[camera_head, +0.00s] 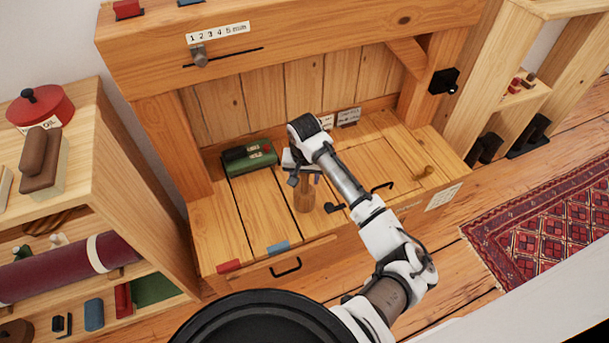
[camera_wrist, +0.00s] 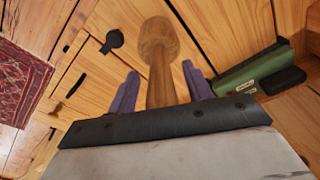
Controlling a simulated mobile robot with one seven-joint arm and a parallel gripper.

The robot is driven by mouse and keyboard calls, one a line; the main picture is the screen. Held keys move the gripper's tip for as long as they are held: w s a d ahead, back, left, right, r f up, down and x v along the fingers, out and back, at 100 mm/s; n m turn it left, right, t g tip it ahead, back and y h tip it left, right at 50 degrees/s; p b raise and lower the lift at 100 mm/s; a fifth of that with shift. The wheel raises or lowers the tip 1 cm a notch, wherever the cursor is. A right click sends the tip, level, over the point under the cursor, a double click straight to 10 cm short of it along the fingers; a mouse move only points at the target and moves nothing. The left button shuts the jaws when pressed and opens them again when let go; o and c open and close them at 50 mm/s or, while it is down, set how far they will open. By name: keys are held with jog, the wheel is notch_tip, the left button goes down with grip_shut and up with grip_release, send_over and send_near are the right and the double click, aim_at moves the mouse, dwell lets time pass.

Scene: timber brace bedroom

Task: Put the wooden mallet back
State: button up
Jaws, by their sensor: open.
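The wooden mallet (camera_head: 304,197) is a brown turned piece on the bench top, below my gripper (camera_head: 303,174). It appears to stand head down with its handle up. In the wrist view the mallet's rounded head (camera_wrist: 157,40) lies beyond the fingertips. Its handle runs back between the two purple fingers of my gripper (camera_wrist: 161,84). The gripper is open, with a visible gap on each side of the handle. The handle's near end is hidden behind the dark gripper body.
The wooden bench (camera_head: 230,215) has a green box (camera_head: 249,157) at its back left and a black latch (camera_head: 335,207) right of the mallet. A thick beam (camera_head: 330,45) spans above the back. A shelf unit (camera_head: 120,150) stands left. A red rug (camera_head: 545,220) lies right.

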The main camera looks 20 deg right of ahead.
aim_at(305, 195)
notch_tip(305, 195, up, 12)
jog(key=s+p, duration=0.1)
jog(key=shift+s+a+r, duration=0.15)
jog(key=shift+s+a, duration=0.05)
jog(key=shift+a, duration=0.1)
dwell(0.3)
